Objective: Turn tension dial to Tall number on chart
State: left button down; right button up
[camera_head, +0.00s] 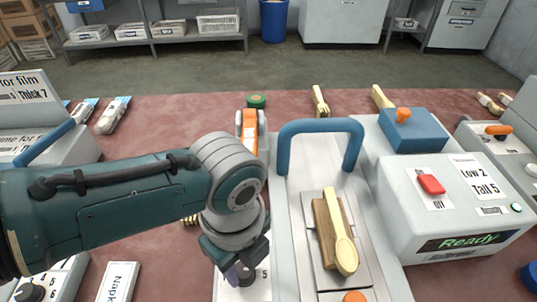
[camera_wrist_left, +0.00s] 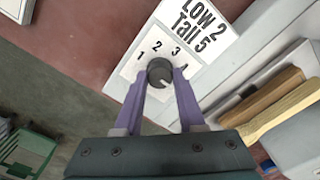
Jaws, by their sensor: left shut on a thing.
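The tension dial (camera_wrist_left: 160,72) is a dark round knob on a white number plate in the left wrist view. Numbers 1, 2, 3 and 4 show around it; a light mark on its face is too small to read surely. My left gripper (camera_wrist_left: 159,82) has its purple fingers closed on either side of the dial. The chart (camera_wrist_left: 201,27) beside the plate reads Low 2, Tall 5. My right gripper is not in view.
A press bed with a blue handle (camera_head: 320,126) holds a wooden spoon (camera_head: 341,235) on a brown block, right of my arm. A control box (camera_head: 420,215) with a red switch and a Ready display stands further right. More spoons lie behind.

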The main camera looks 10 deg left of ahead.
aim_at(243, 269)
pick_arm(q)
jog(key=c, duration=0.5)
grip_release()
notch_tip(243, 269, up, 10)
jog(key=p, duration=0.3)
jog(key=shift+p, duration=0.3)
